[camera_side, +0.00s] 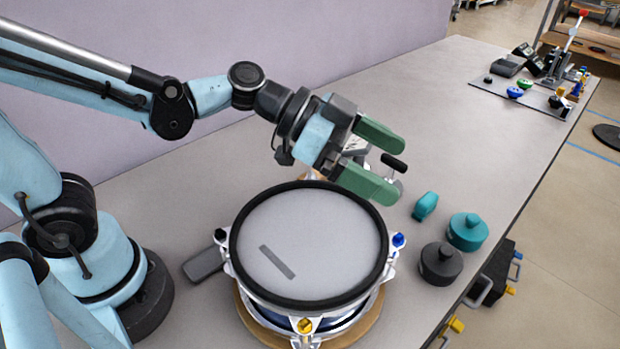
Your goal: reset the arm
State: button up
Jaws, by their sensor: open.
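My gripper (373,164) has two green fingers that stand apart, with nothing between them. It is above and beyond the far right rim of a round drum pad (330,225) with a grey mesh top and black rim. My light blue arm reaches in from the left, with its base at the lower left. A small grey bar (277,262) lies on the mesh. My gripper partly hides a metal part with a black handle (394,162) behind the drum.
Right of the drum are a teal knob-topped piece (467,232), a dark one (440,264) and a small teal piece (425,206). A board with several coloured parts (533,97) sits far right. The middle of the table (440,120) is clear. The table's right edge drops to the floor.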

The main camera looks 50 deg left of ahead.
jog(key=shift+s+d+f, duration=0.15)
jog(key=shift+s, duration=0.6)
jog(key=shift+s+d+f, duration=0.1)
jog(key=shift+s+f, duration=0.05)
jog(key=shift+s, duration=0.6)
jog(key=shift+s+d+f, duration=0.15)
jog(key=shift+s, duration=0.6)
jog(key=w+a, duration=0.4)
jog(key=w, duration=0.9)
jog(key=shift+a+r+g, duration=0.15)
jog(key=shift+r+g, duration=0.15)
jog(key=shift+r, duration=0.05)
